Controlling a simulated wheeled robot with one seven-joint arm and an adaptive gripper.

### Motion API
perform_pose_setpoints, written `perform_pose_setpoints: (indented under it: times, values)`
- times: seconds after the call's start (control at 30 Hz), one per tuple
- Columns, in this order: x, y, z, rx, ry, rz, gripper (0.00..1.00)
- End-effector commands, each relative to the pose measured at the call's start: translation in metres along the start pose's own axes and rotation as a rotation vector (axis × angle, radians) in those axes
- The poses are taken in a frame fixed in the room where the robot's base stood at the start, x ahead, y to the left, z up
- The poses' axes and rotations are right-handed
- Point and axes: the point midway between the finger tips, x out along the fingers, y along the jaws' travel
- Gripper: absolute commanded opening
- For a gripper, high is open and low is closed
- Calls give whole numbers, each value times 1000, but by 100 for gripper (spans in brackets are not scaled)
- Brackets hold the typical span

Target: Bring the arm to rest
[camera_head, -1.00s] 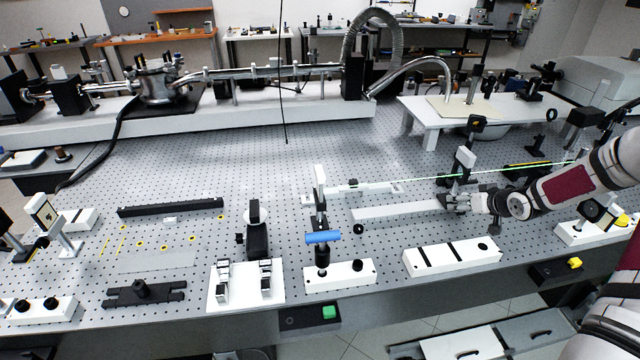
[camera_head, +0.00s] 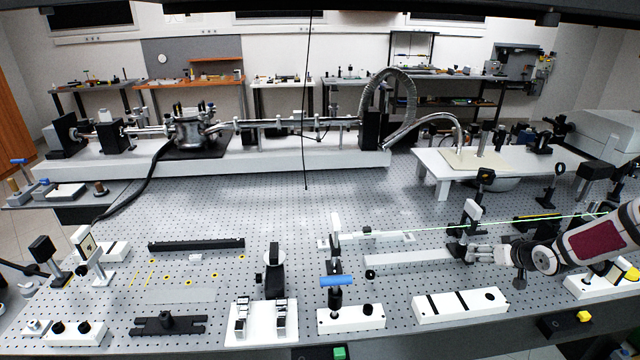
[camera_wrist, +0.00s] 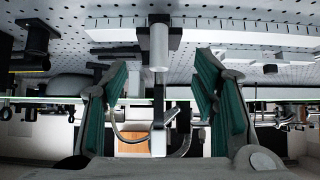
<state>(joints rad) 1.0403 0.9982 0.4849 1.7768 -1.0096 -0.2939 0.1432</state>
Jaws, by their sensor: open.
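My gripper (camera_head: 478,253) is at the right of the perforated optical table, low over it, with my arm reaching in from the right edge. In the wrist view its two green-padded fingers (camera_wrist: 160,85) are spread apart with nothing gripped. A post with a pale cylinder and dark mount (camera_wrist: 158,45) shows in the gap between them, beyond the fingertips. In the head view a black mount with a white block (camera_head: 470,214) stands close by my gripper; whether they touch cannot be told.
A green beam (camera_head: 440,228) crosses near my gripper. A long white bar (camera_head: 408,258) lies to its left and a white box with black stripes (camera_head: 460,305) in front. A raised white platform (camera_head: 430,165) stands behind. The table's middle (camera_head: 270,205) is clear.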

Motion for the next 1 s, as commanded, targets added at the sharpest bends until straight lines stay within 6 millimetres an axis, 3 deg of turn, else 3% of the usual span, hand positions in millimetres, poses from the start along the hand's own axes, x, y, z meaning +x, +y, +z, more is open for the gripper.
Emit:
perform_pose_setpoints:
  times: [0.17,0.37,0.7,1.0]
  values:
    - [-13,-16,-28,-55,-57,28,54]
    - [-53,-50,-73,-138,-171,107,54]
    - [-151,-124,-126,-189,-293,239,54]
    - [-250,-198,-131,-144,-335,286,54]
